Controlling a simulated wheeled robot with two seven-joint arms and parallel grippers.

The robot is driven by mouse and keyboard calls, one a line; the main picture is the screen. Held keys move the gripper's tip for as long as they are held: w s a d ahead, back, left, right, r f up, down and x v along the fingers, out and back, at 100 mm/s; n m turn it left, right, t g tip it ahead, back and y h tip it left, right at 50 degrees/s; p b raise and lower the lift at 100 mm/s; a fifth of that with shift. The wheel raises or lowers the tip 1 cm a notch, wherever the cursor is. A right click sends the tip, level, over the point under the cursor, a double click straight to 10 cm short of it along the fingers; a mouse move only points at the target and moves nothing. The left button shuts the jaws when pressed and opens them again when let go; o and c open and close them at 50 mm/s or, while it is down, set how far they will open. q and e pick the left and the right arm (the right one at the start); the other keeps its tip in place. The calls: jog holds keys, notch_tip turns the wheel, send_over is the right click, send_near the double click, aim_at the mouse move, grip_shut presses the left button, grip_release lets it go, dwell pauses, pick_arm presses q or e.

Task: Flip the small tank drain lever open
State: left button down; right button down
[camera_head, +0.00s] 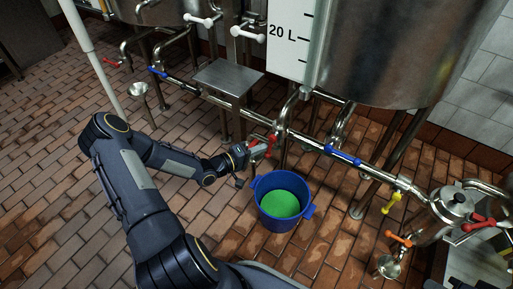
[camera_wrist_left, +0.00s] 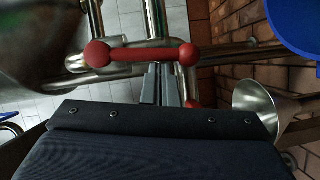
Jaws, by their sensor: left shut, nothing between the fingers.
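A red lever (camera_head: 263,144) sits on the pipework below the large tank, near the middle of the head view. In the left wrist view a red lever with ball ends (camera_wrist_left: 140,54) lies across the picture just beyond the fingertips. My left gripper (camera_head: 246,150) is beside the red lever. Its fingers (camera_wrist_left: 161,85) are shut and empty; I cannot tell if they touch the lever.
A blue bucket (camera_head: 262,210) with green inside stands on the brick floor just below the pipe. Blue levers (camera_head: 343,155) sit along the pipe. A steel stool-like plate (camera_head: 228,77) is behind the gripper. A funnel (camera_wrist_left: 262,105) is close at right in the wrist view.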

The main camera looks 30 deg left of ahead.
pick_arm(q)
jog(key=shift+d+f, duration=0.25)
jog(key=shift+d, duration=0.2)
pick_arm(e)
jog(key=shift+f, duration=0.25)
dwell(0.3)
